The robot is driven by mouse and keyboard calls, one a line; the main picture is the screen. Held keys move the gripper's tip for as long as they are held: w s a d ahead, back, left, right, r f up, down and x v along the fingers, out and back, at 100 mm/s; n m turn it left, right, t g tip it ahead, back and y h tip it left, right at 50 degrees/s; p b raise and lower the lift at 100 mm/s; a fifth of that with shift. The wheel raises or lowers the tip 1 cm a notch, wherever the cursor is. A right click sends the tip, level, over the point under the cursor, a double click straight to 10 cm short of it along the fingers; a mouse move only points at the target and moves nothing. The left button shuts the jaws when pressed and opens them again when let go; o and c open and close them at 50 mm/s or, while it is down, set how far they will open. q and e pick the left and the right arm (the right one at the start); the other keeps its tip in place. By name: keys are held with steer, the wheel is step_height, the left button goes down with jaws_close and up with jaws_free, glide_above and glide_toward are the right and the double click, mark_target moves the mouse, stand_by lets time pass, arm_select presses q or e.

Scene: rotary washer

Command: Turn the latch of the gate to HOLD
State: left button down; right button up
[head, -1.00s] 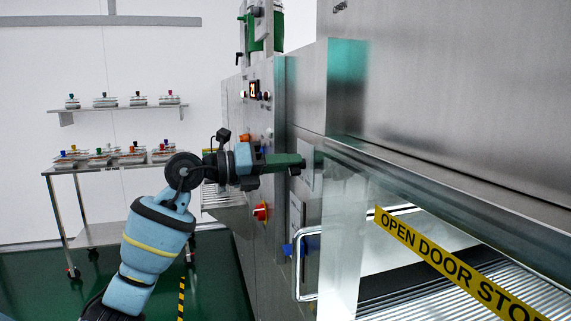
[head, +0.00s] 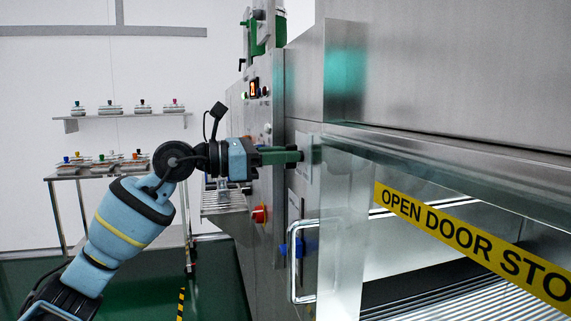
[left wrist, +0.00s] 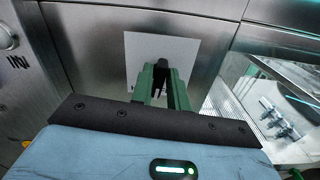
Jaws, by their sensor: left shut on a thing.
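The black latch knob (left wrist: 176,78) stands out in front of a pale plate on the metal front, in the left wrist view. In the head view the latch (head: 312,154) shows as a dark piece at my fingertips. My left gripper (head: 299,156) reaches in from the left, about level, with its green fingers shut on this knob. In the left wrist view the green fingers (left wrist: 163,88) stand on either side of it. The latch's markings are not readable, so I cannot tell which position it points to. My right gripper is not in view.
A bright bar handle (head: 293,265) and a blue knob (head: 283,248) are below the gripper. A red switch (head: 259,214) is on the washer's side panel. A yellow OPEN DOOR sign (head: 470,245) crosses the opening at right. Shelves with several containers stand at the back left.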

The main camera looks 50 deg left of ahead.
arm_select(q)
steer(key=shift+s+d+m+b, duration=0.1)
steer(key=shift+m+b, duration=0.55)
steer(key=shift+m, duration=1.25)
steer(key=shift+s+m+b, duration=0.1)
steer(key=shift+m+b, duration=0.5)
steer(key=shift+m, duration=1.3)
steer(key=c, duration=1.5)
jaws_free()
